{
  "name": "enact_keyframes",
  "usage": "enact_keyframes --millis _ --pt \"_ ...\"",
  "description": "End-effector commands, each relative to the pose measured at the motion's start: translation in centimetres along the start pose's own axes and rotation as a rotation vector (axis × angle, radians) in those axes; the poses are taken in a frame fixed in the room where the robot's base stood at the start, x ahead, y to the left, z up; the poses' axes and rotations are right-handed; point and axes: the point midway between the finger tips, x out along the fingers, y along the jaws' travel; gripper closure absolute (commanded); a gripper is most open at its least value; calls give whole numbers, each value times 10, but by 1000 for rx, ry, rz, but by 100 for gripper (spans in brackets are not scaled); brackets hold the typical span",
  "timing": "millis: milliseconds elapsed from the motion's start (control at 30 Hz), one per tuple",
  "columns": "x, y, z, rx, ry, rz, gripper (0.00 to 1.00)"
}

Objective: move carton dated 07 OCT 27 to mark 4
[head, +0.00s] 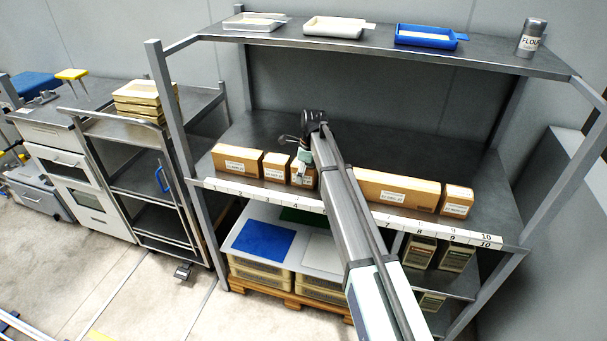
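A row of brown cartons with white labels stands on the middle shelf, behind a numbered white strip (240,190). From left to right they are a long carton (228,163), a small carton (275,166), a carton (303,180) partly behind my gripper, a long carton (385,190) right of my arm, and a small carton (456,201). The label dates are too small to read. My gripper (302,172) points down at the third carton, around the strip's mark 4 area. Whether its fingers touch or hold that carton is unclear. My arm hides the strip's middle.
The upper shelf (380,50) above holds trays and a flour tin (531,38). Shelf posts stand at both sides. The middle shelf is clear behind the cartons. Containers (420,252) stand below. A trolley (140,130) is at left.

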Motion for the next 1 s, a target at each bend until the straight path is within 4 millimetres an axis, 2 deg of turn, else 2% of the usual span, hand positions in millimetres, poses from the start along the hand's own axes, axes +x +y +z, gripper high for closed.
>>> enact_keyframes --millis 600,800,1000 --pt "-102 -1 0 1 -1 -2 6" --pt "-114 0 0 1 0 -1 6" --pt "-116 0 0 0 0 0 6"
